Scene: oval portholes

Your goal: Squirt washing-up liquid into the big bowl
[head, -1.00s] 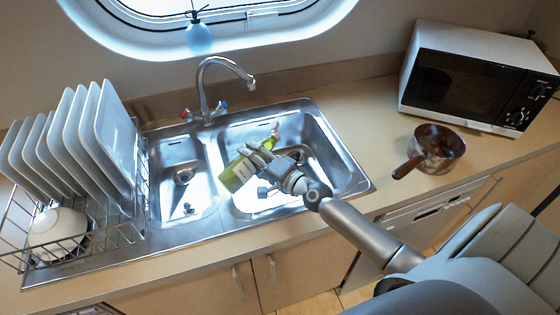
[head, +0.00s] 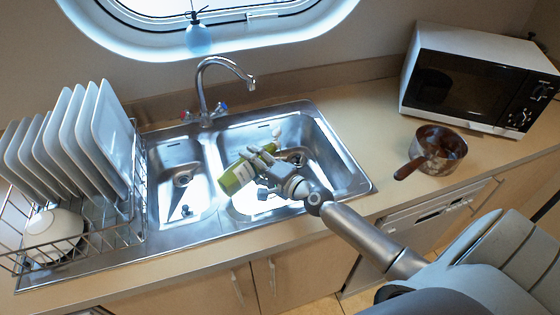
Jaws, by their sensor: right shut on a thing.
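The green washing-up liquid bottle (head: 237,178) with a pale label is in my right gripper (head: 264,163), above the big bowl of the sink (head: 325,160). The bottle lies tilted, its broad end toward the lower left and a narrower end with a pale tip toward the upper right. My gripper's fingers are shut around it and hide its middle. I cannot tell how high it is above the basin or whether any liquid comes out. My left gripper is not in view.
The small sink bowl (head: 183,205) is to the left, with a tap (head: 204,95) behind. A rack (head: 125,235) holds white plates (head: 100,130) and a white bowl (head: 52,232). A pan (head: 440,150) and a microwave (head: 470,80) stand at the right. A blue bottle (head: 198,38) is by the window.

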